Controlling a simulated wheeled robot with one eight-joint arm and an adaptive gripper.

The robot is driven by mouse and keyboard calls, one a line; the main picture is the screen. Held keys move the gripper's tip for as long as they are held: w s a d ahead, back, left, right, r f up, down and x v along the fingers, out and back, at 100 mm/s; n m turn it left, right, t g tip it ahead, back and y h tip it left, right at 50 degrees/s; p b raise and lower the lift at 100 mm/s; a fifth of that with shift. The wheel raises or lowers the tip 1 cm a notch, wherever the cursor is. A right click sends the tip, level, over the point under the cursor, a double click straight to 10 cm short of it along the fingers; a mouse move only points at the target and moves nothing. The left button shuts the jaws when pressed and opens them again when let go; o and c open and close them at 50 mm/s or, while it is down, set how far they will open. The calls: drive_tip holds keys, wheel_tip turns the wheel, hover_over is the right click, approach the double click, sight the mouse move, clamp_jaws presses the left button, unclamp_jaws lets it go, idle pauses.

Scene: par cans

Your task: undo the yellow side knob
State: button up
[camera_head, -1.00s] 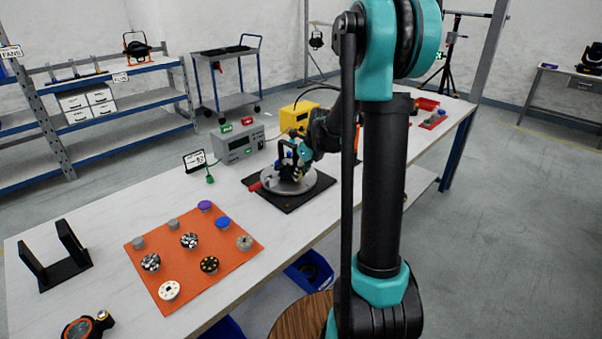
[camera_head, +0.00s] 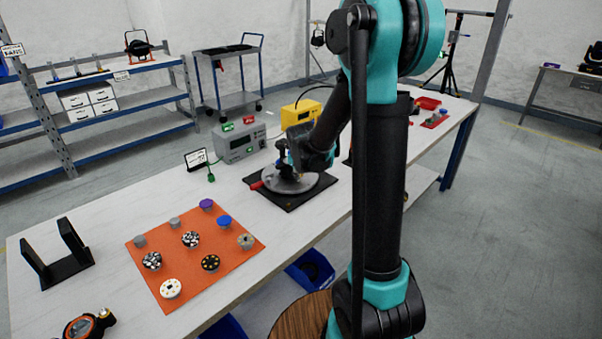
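A round grey turntable (camera_head: 308,184) sits on a black square mat (camera_head: 290,203) in the middle of the table, with a red part at its left edge. My gripper (camera_head: 285,168) is over the turntable, at a small dark assembly there. My arm partly hides it, and its fingers are too small to tell open from shut. I cannot pick out a yellow knob at the turntable. A black and orange round fixture (camera_head: 78,328) at the bottom left has a small gold-yellow knob (camera_head: 103,313) on its side; I cannot tell whether this is the task's knob.
An orange mat (camera_head: 190,291) holds several round knobs in different colours. A black bracket (camera_head: 60,270) stands to its left. A grey box (camera_head: 240,146) with lit displays and a yellow case (camera_head: 300,113) stand behind the turntable. Blue bins hang below the front edge.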

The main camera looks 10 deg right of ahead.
drive_tip(key=o, duration=0.4)
drive_tip(key=shift+c, duration=0.2)
drive_tip(key=v, duration=1.2)
drive_tip(key=shift+a, duration=0.1)
